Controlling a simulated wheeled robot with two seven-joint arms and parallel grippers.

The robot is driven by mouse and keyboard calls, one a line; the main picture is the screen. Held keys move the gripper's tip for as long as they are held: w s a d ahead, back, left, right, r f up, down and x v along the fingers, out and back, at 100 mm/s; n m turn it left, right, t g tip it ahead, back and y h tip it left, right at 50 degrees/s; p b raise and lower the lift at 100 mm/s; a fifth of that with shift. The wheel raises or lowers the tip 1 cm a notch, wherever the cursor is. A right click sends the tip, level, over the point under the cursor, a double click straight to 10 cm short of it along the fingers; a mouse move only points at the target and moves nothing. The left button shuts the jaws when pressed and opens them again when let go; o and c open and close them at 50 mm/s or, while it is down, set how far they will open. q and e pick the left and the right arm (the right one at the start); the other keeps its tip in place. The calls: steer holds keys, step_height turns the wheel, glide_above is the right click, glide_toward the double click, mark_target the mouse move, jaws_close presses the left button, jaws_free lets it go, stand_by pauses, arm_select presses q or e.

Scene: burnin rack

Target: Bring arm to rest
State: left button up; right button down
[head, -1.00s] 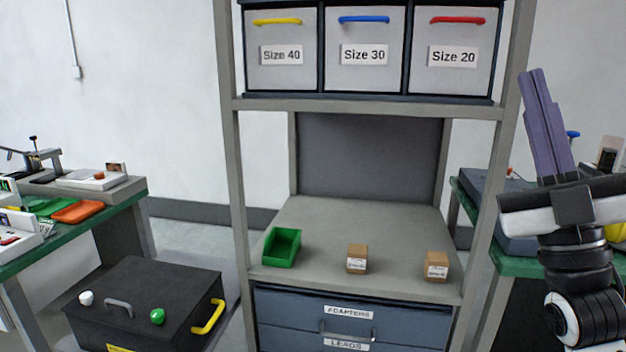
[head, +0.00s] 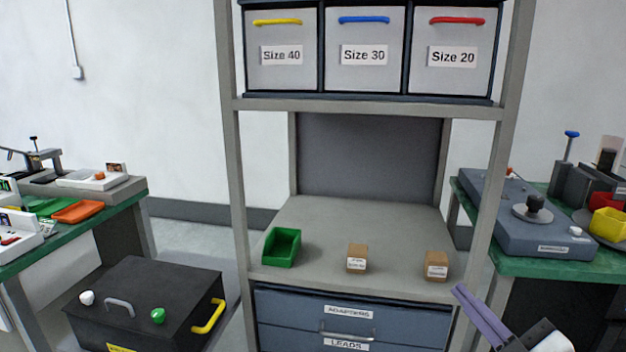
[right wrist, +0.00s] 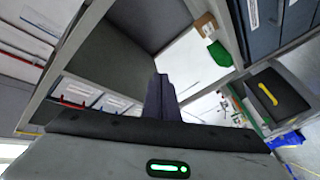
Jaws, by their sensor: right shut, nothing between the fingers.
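My right gripper (head: 482,314) shows at the bottom right of the head view, with its purple fingers together and nothing between them. It is in front of the rack's right post, low beside the drawers. Its shut fingers also show in the right wrist view (right wrist: 161,98). My left gripper is not in view.
The rack shelf (head: 330,225) bears a green bin (head: 283,248) and two small cartons, one left (head: 357,258) and one right (head: 436,265). Labelled drawers (head: 350,325) are below. A green-topped bench (head: 560,268) stands right, and a black box (head: 140,300) lies left.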

steer(key=s+f+m+g+h, duration=0.1)
steer(key=s+f+g, duration=0.25)
steer(key=f, duration=0.65)
steer(key=s+f+m+g+h, duration=0.1)
steer(key=s+f+g, duration=0.1)
steer(key=s+f, duration=0.5)
steer(key=s+f+m+g+h, duration=0.2)
steer(key=s+f+g, duration=0.4)
steer(key=s+f, duration=1.05)
steer(key=w+a+r+m+p, duration=0.1)
steer(key=a+m+p, duration=0.1)
steer(key=a, duration=0.3)
steer(key=w+a+r+m+t+y+p, duration=0.1)
steer(key=a+r+m+p, duration=0.1)
steer(key=a, duration=0.3)
steer(key=shift+w+m, duration=0.2)
steer(key=shift+m, duration=0.5)
steer(key=shift+t, duration=0.25)
